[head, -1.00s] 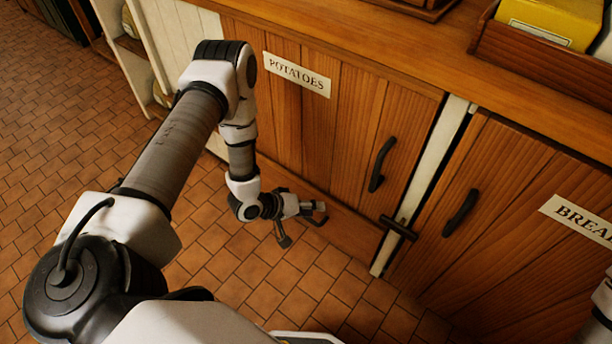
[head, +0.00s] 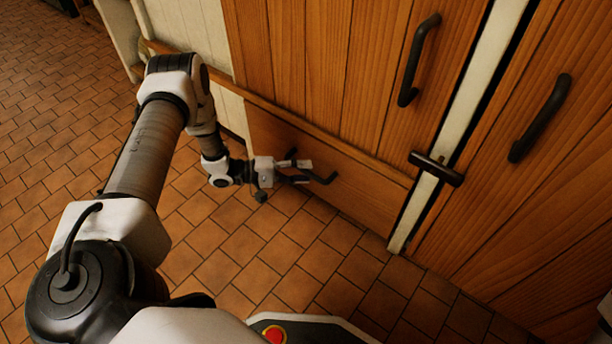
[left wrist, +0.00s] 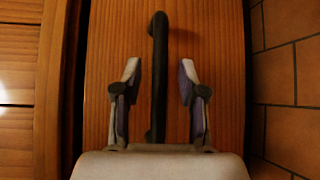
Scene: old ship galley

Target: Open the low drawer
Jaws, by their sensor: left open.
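The low drawer (head: 358,190) is a wide wooden front under the cabinet door at the left, and it looks flush and closed. Its black bar handle (head: 327,179) shows partly behind my left gripper (head: 300,171). In the left wrist view the handle (left wrist: 159,50) stands upright in the picture against the drawer front (left wrist: 215,40). My left gripper (left wrist: 160,72) is open, with one finger on each side of the handle and a gap on both sides. Its lower end is hidden by the gripper's body. My right gripper is out of view.
Above the drawer is a wooden door (head: 340,75) with a long black handle (head: 416,60). A black latch (head: 436,168) crosses the white post (head: 400,232) beside another door (head: 530,190). The tiled floor (head: 290,255) before the drawer is clear.

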